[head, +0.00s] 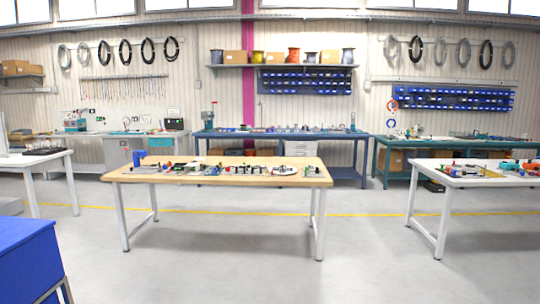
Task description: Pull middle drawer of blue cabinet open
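A blue box-like body (28,268), which may be the blue cabinet, is cut off by the lower left corner of the head view. Its top and one side show, with a grey metal leg at its right edge. No drawer front or handle can be made out on it, so whether a drawer is open cannot be told. Neither of my grippers is in view.
A wooden-topped table (150,178) with small parts stands in the middle. White tables stand at the left (30,160) and right (465,183). A blue workbench (215,134) with a white drawer unit (300,149) stands at the back wall. The front floor (220,275) is clear.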

